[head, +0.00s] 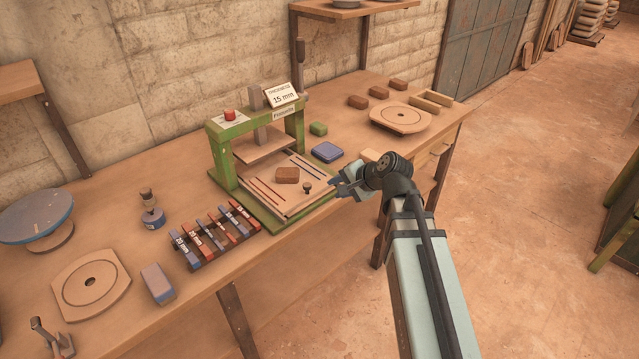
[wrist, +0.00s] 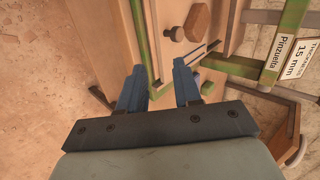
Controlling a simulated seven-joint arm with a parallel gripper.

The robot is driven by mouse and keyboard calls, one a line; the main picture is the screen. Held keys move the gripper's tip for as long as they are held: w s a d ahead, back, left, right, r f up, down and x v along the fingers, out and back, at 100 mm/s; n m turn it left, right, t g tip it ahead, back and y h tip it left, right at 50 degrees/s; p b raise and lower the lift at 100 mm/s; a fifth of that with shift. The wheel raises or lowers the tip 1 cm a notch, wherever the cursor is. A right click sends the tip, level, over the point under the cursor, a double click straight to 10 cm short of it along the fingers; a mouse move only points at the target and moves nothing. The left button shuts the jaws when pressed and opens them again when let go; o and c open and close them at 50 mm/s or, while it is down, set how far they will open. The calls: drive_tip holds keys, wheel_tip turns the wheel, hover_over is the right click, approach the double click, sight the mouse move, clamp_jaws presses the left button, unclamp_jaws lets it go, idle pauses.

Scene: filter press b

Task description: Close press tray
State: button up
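The press tray (head: 262,192) is a flat wooden board that sticks out of the front of the green press (head: 222,166). A brown clay block (head: 287,174) lies on it. A small dark round knob (head: 306,187) stands near the tray's front edge. In the wrist view the knob (wrist: 174,33) and the clay block (wrist: 198,20) show beyond my fingertips. My gripper (wrist: 160,70) is open and empty, its two blue fingers apart. In the head view my gripper (head: 343,183) is just right of the tray's front corner, apart from the knob.
A rack of coloured thickness bars (head: 215,237) stands left of the tray. A blue pad (head: 327,152) and a green block (head: 318,129) lie right of the press. A "15 mm" sign (head: 284,95) stands on top of the press. The table's front edge is near my arm.

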drive_tip(key=o, duration=0.4)
drive_tip(key=w+a+r, duration=0.1)
drive_tip(key=a, duration=0.2)
drive_tip(key=w+a+r+n, duration=0.1)
drive_tip(key=a+r, duration=0.1)
drive_tip(key=a, duration=0.1)
drive_tip(key=w+a+r+n, duration=0.1)
drive_tip(key=a+r, duration=0.1)
drive_tip(key=a, duration=0.1)
drive_tip(key=shift+w+a+r+y, duration=0.15)
drive_tip(key=shift+w+a+y, duration=0.1)
drive_tip(key=shift+a+y, duration=0.15)
drive_tip(key=w+a+r+n+g+h, duration=0.2)
drive_tip(key=w+a+r+n, duration=0.1)
drive_tip(key=w+a+r, duration=0.3)
drive_tip(key=n+g+h, duration=0.3)
drive_tip(key=g+h, duration=0.1)
drive_tip(key=h, duration=0.2)
hover_over(307, 184)
wheel_tip(307, 184, down, 2)
wheel_tip(307, 184, down, 14)
drive_tip(key=shift+s, duration=0.1)
clamp_jaws()
